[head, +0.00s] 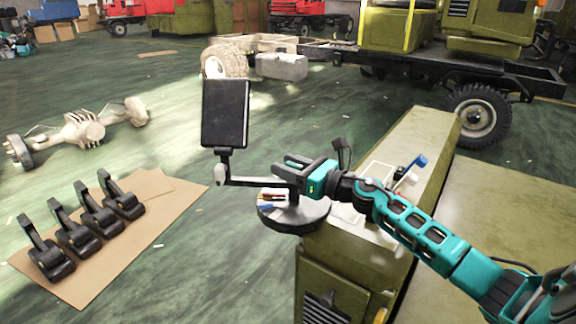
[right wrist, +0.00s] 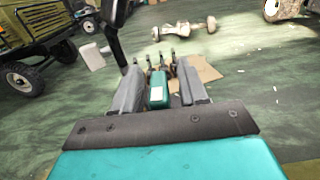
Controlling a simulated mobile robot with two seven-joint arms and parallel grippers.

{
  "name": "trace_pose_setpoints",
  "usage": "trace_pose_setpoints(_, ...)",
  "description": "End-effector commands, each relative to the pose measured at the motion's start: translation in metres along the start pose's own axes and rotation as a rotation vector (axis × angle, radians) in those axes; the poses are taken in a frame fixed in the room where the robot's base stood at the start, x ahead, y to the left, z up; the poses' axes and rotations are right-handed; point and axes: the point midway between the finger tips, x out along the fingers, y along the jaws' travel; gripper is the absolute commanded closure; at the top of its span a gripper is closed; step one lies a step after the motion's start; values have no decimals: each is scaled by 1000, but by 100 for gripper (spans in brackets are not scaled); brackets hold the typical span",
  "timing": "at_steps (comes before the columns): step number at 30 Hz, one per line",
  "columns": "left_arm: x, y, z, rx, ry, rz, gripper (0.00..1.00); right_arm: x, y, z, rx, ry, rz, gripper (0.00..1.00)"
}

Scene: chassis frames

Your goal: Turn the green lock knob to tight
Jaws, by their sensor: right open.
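A dark tablet (head: 226,113) stands on a jointed arm (head: 258,183) that rises from a round dark base (head: 297,214). My right gripper (head: 291,163) is open beside this arm, its fingers pointing left. In the right wrist view, a small teal-green block (right wrist: 157,88) with a pale label shows between the spread fingers of my right gripper (right wrist: 160,72). I cannot tell whether this block is the lock knob or whether anything touches it. No green knob shows clearly in the head view. My left gripper is not in view.
The base sits at the corner of an olive cabinet (head: 345,270). Several black pedal-like parts (head: 75,238) stand on cardboard (head: 150,190) at the left. An axle (head: 80,130) lies on the floor. A truck chassis (head: 420,62) stands behind. Open floor lies at the left.

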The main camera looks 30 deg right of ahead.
Motion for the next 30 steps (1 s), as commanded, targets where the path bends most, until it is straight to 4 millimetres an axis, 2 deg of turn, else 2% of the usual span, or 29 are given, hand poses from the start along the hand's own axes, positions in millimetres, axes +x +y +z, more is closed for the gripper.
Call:
trace_pose_setpoints(9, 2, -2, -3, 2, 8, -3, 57, 2, 0, 0, 1, 0, 0, 57)
trace_pose_setpoints(23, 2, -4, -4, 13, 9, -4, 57, 2, 0, 0, 2, 0, 0, 100)
trace_pose_setpoints(30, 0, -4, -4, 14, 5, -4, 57, 2, 0, 0, 2, 0, -6, 100)
